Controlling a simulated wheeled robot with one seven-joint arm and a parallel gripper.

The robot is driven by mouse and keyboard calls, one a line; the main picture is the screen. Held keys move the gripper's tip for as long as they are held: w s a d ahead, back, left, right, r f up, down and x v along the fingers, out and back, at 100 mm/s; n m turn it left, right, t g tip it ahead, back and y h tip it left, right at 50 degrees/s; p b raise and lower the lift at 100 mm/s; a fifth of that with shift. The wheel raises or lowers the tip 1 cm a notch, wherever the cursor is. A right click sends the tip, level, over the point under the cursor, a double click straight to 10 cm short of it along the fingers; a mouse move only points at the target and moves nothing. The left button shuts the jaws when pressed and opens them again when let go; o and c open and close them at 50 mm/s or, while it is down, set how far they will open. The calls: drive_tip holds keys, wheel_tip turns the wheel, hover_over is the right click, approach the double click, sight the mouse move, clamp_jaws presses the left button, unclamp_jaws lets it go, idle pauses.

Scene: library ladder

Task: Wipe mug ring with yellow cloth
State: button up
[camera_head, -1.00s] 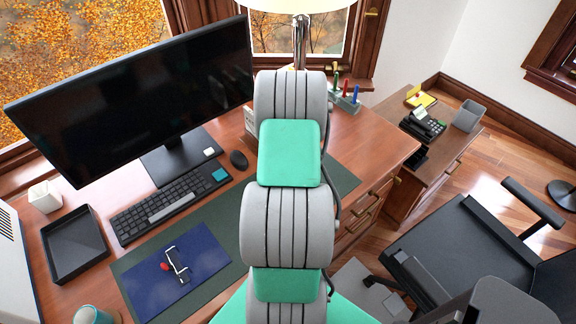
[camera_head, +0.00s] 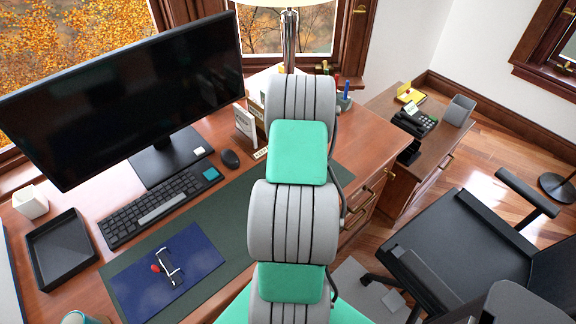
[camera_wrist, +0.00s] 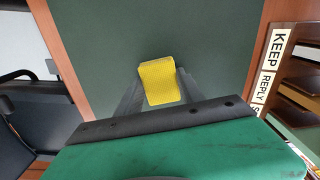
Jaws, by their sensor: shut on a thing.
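The yellow cloth (camera_wrist: 160,82) shows in the wrist view, folded between the two dark fingers of my gripper (camera_wrist: 158,88). My gripper is shut on it. The cloth is over the dark green desk mat (camera_wrist: 110,35); I cannot tell whether it touches the mat. No mug ring can be made out in either view, and the cloth or gripper may hide it. In the head view my arm covers the middle of the desk, and the gripper and cloth are hidden. The rim of a teal mug (camera_head: 80,318) shows at the bottom left edge.
A sorter labelled KEEP and REPLY (camera_wrist: 280,60) stands right of the mat. A black chair (camera_head: 460,245) is at right.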

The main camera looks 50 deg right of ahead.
drive_tip(key=shift+w+a+p, duration=0.2)
drive_tip(key=shift+w+a, duration=0.05)
drive_tip(key=shift+a, duration=0.6)
drive_tip(key=shift+w+a+p, duration=0.2)
drive_tip(key=shift+w+a, duration=0.05)
drive_tip(key=shift+a, duration=0.55)
drive_tip(key=a, duration=0.3)
drive_tip(key=shift+a+p, duration=0.2)
drive_tip(key=shift+p, duration=0.2)
drive_tip(key=r, duration=0.1)
drive_tip(key=r+p, duration=0.1)
drive_tip(key=shift+w+d+r, duration=0.2)
drive_tip(key=shift+r, duration=0.15)
drive_tip(key=shift+s+r+p, duration=0.1)
drive_tip(key=shift+r+p, duration=1.65)
drive_tip(key=shift+r, duration=0.95)
